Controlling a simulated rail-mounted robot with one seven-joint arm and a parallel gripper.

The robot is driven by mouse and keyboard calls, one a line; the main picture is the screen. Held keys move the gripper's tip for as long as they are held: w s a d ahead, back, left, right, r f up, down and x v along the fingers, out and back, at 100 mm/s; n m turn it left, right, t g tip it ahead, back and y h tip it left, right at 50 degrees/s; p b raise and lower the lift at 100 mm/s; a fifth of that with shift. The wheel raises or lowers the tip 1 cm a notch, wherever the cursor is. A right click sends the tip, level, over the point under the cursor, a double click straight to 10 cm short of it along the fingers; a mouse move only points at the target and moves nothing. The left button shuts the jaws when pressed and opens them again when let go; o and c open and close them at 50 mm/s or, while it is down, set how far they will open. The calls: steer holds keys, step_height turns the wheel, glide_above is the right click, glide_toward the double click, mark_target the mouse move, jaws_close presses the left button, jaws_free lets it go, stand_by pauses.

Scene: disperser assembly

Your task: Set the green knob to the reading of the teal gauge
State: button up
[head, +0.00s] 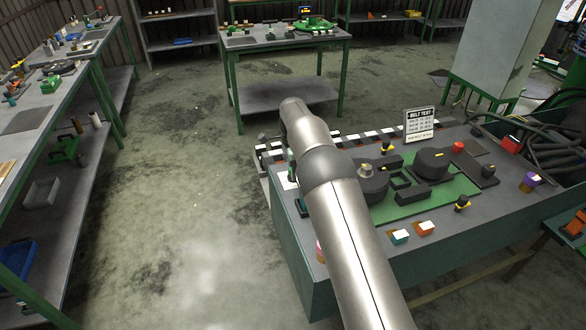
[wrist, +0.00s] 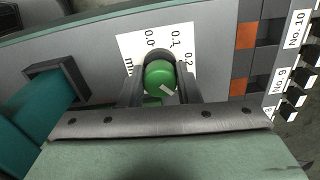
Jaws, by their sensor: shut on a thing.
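The green knob (wrist: 157,73) is round with a short white mark, seen in the wrist view in front of a white scale card (wrist: 128,46) reading 0.0, 0.1 and 0.2. The white mark lies at the lower right of the knob's face. My gripper (wrist: 160,84) has its two dark fingers on either side of the knob, shut on it. A teal part (wrist: 32,122) reaches a dark square frame at the left; I cannot tell whether it belongs to the teal gauge. No gauge reading is legible. In the head view my arm hides the knob.
A grey bench (head: 470,215) holds a belt test sign (head: 419,124), dark pulleys on a green plate, and several small coloured blocks. In the wrist view, numbered labels and orange blocks (wrist: 246,36) stand close at the right. The floor to the left is clear.

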steer(key=shift+w+r, duration=0.1)
steer(key=shift+r, duration=0.05)
steer(key=o, duration=1)
step_height(320, 180, up, 17)
steer(key=shift+r+p, duration=0.15)
steer(key=shift+p, duration=0.4)
